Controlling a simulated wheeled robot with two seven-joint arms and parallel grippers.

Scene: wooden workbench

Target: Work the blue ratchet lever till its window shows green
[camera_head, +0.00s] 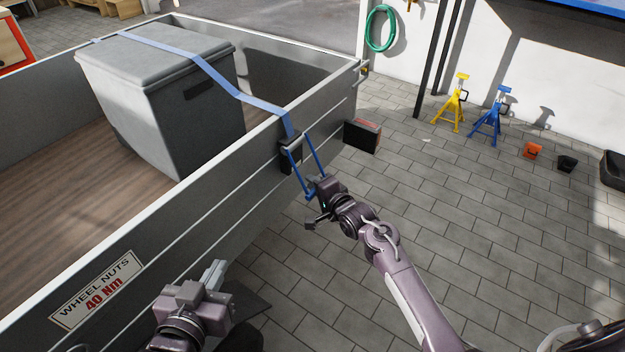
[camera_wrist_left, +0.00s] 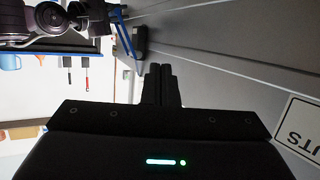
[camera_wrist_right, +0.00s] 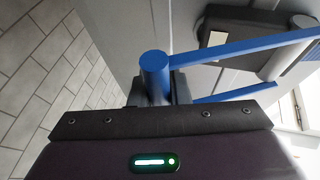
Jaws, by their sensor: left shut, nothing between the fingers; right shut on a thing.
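The blue ratchet lever (camera_head: 316,157) is a two-armed frame with a round crossbar, swung outward and down from the dark ratchet body (camera_head: 290,160) on the trailer's side. My right gripper (camera_head: 319,191) is shut on the crossbar; the right wrist view shows the bar (camera_wrist_right: 155,75) between the fingers. A small pale window (camera_wrist_right: 217,38) shows on the ratchet body in that view; I see no green on it. The blue strap (camera_head: 215,75) runs from the ratchet over the grey lidded box (camera_head: 160,85). My left gripper (camera_head: 216,272) is shut and empty beside the trailer wall, apart from the lever.
The trailer wall (camera_head: 215,195) carries a "WHEEL NUTS 40 Nm" sign (camera_head: 97,290). A dark box (camera_head: 362,135) stands on the paving beyond the ratchet. Yellow (camera_head: 452,105) and blue (camera_head: 488,122) stands are further back. The paving right of the trailer is mostly clear.

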